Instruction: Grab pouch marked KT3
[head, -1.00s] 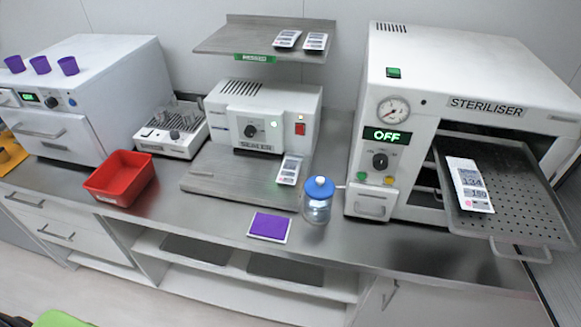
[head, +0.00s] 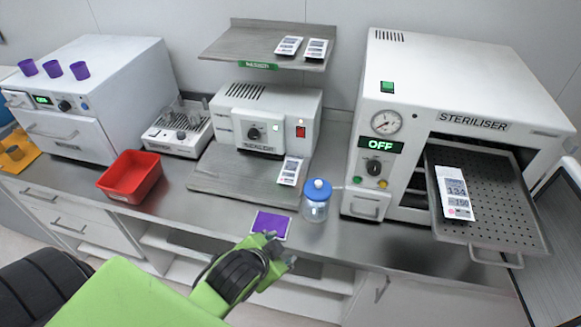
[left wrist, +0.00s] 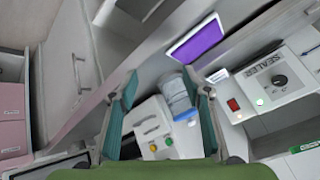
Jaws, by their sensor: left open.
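Several white pouches with printed labels are in the head view, and I cannot read KT3 on any of them. One pouch (head: 455,194) lies on the steriliser's pulled-out perforated tray (head: 505,225); its label seems to show 134 and 150. One pouch (head: 290,171) lies at the right of the sealer's base plate. Two pouches, a left one (head: 289,46) and a right one (head: 316,48), lie on the shelf above. My left gripper (head: 283,257) is open and empty, in front of the counter edge near the purple pad. Its open fingers also show in the left wrist view (left wrist: 160,80).
A blue-lidded jar (head: 316,207) stands right of the purple pad (head: 270,225). A red bin (head: 131,181) is at left. The steriliser (head: 455,75) reads OFF; its tray juts over the counter edge. The sealer (head: 262,118) stands mid-counter.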

